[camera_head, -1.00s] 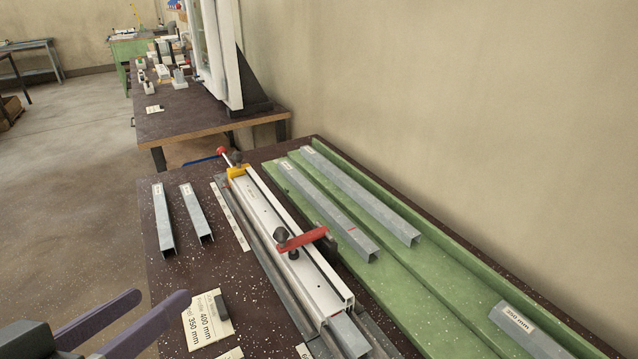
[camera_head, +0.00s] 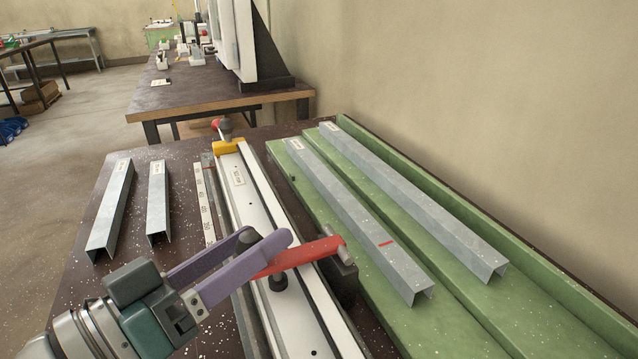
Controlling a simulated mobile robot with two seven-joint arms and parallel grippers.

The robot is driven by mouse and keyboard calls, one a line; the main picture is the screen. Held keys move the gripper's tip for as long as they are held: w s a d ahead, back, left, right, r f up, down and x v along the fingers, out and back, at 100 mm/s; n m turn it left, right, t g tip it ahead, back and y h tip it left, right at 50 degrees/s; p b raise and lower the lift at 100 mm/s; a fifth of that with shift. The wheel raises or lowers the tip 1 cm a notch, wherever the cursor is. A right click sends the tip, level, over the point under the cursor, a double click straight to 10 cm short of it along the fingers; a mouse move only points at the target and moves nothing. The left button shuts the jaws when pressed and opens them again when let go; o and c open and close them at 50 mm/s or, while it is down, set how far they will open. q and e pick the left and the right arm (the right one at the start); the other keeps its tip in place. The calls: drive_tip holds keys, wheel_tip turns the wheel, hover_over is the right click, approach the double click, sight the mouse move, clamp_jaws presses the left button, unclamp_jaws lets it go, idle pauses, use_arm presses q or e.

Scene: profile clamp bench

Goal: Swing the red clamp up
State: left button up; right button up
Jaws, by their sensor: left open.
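The red clamp (camera_head: 306,255) is a red arm lying across the white profile fixture (camera_head: 247,192). Its pivot is at the right, on a dark block (camera_head: 340,278), and a black pad (camera_head: 278,281) hangs under it onto the fixture. My left gripper (camera_head: 268,239) has come in from the lower left with its purple fingers spread. The fingertips are at the clamp's left end, around or just above its dark knob (camera_head: 249,239), which they partly hide. I cannot tell whether they touch it. My right gripper is not in view.
Two grey channel profiles (camera_head: 111,205) lie on the dark bench at the left. Longer profiles (camera_head: 352,212) lie on the green rack (camera_head: 447,240) at the right. A yellow stop with a red knob (camera_head: 217,124) is at the fixture's far end. A second bench (camera_head: 190,100) stands behind.

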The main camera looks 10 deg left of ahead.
sight(294, 252)
use_arm(q)
drive_tip(key=shift+x, duration=1.75)
drive_tip(key=shift+c, duration=0.2)
clamp_jaws()
